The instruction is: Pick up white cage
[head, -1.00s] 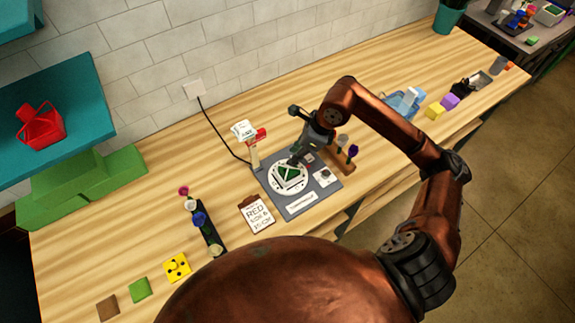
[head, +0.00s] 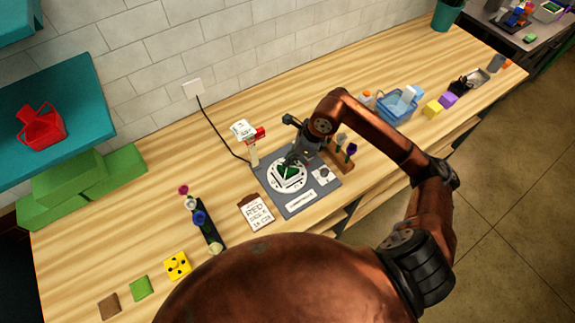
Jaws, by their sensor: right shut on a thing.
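The white cage (head: 285,178) is a small white frame around a green block. It sits over the white round plate of the dark station mat (head: 325,186), left of the mat's centre. My right gripper (head: 292,161) comes down at the cage's back edge and is shut on it. The fingertips are small and partly hidden by the hand. I cannot tell whether the cage is clear of the plate. My left gripper is out of view.
A card on a clipboard (head: 256,212) lies left of the mat. A flower rack (head: 210,235) stands further left, and another small rack (head: 340,158) is to the right. A white-topped post (head: 243,130) stands behind. A blue basket (head: 397,106) is at right.

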